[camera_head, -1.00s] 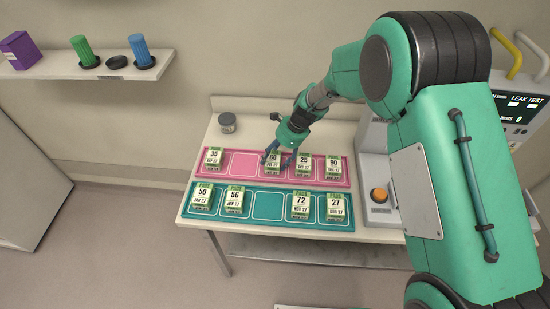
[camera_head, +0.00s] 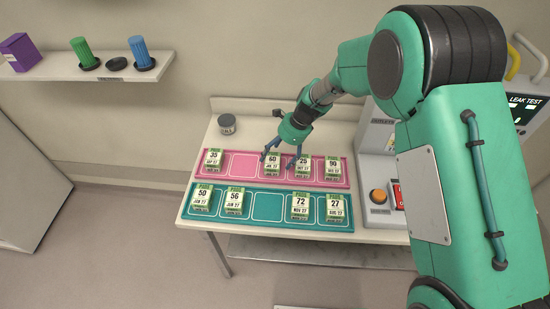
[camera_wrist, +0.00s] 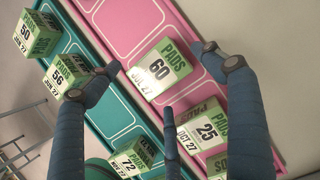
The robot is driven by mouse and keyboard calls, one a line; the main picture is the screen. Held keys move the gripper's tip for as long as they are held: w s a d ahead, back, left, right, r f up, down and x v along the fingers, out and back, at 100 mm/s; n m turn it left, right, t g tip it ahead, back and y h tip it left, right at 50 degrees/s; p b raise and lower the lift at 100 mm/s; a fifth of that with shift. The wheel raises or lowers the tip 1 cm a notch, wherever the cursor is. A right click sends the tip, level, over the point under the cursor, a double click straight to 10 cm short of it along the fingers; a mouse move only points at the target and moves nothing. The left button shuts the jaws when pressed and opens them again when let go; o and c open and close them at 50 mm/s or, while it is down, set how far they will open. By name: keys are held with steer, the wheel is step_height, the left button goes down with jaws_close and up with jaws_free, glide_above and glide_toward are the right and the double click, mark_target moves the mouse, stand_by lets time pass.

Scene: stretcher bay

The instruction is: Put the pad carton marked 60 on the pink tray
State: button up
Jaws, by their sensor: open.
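The pad carton marked 60 (camera_head: 272,165) is white and green and stands in the middle slot of the pink tray (camera_head: 240,180). It also shows in the wrist view (camera_wrist: 159,69), between my fingers' tips, with nothing gripping it. My gripper (camera_head: 279,157) is open and empty, its fingers spread above the cartons 60 and 25. In the wrist view my fingers (camera_wrist: 166,72) point toward the tray. The carton marked 25 (camera_head: 303,167) stands just right of the 60 in the head view.
Cartons 35 (camera_head: 213,161) and 90 (camera_head: 333,168) also stand on the pink tray; its second slot is bare. In front, a teal tray (camera_head: 267,207) holds cartons 50, 56, 72 and 27, with a bare middle slot.

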steer(key=p+v, duration=0.1)
steer(key=v, duration=0.8)
steer(key=shift+r, duration=0.25)
steer(key=shift+d, duration=0.1)
stand_by(0.3)
steer(key=s+d+r+n+t+h, duration=0.1)
steer(key=s+d+r+n, duration=0.3)
steer(key=s+d+r, duration=0.45)
steer(key=s+d+r+n+t+h, duration=0.15)
steer(key=s+d+r+n, duration=0.35)
steer(key=r, duration=0.7)
steer(key=s+d+r+n+t, duration=0.1)
steer(key=s+d+r+n, duration=0.1)
steer(key=s, duration=0.5)
steer(key=s+d+r+n+t+h, duration=0.1)
steer(key=s+d+n, duration=0.3)
steer(key=s, duration=0.3)
steer(key=s+d+r+n+t+h, duration=0.1)
steer(key=s+d+r+n, duration=0.1)
steer(key=s, duration=0.5)
steer(key=shift+d+r+n, duration=0.4)
steer(key=shift+d, duration=0.2)
